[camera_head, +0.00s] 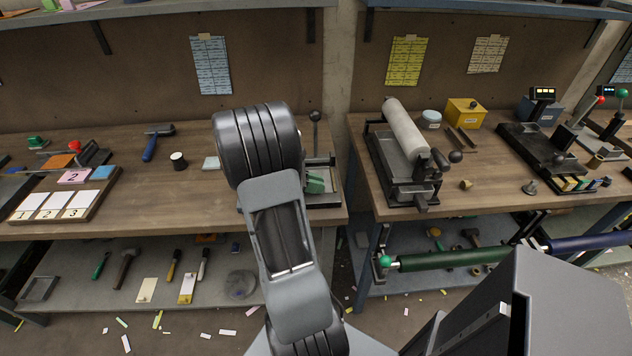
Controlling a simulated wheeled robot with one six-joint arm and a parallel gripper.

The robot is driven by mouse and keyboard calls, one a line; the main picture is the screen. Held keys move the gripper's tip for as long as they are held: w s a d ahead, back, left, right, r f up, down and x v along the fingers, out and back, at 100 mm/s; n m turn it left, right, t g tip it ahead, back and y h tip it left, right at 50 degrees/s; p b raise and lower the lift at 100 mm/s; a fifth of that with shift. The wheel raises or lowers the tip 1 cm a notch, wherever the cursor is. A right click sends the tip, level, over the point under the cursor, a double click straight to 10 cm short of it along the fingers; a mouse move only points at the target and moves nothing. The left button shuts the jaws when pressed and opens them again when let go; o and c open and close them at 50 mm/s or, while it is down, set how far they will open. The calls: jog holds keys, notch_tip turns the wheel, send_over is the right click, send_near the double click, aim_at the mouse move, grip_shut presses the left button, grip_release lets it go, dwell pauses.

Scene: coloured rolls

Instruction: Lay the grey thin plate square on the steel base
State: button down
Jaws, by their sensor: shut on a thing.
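My arm rises through the middle of the view, and its large dark joint covers part of the left bench. My gripper is not visible, so what it holds cannot be seen. A lever device with a steel base (327,199) stands at the right end of the left bench, partly hidden behind my arm. A green piece (314,184) shows on it, and its black-knobbed lever stands upright. I cannot make out a grey thin plate for certain. A small pale grey-blue flat piece (211,163) lies on the bench just left of my arm.
A wooden tray (98,207) with numbered cards sits at the left. On the right bench are a white roller on a black stand (407,130) and a yellow box (465,112). A gap separates the benches.

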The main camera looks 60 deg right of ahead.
jog(key=shift+r+p, duration=2.8)
jog(key=shift+r, duration=0.2)
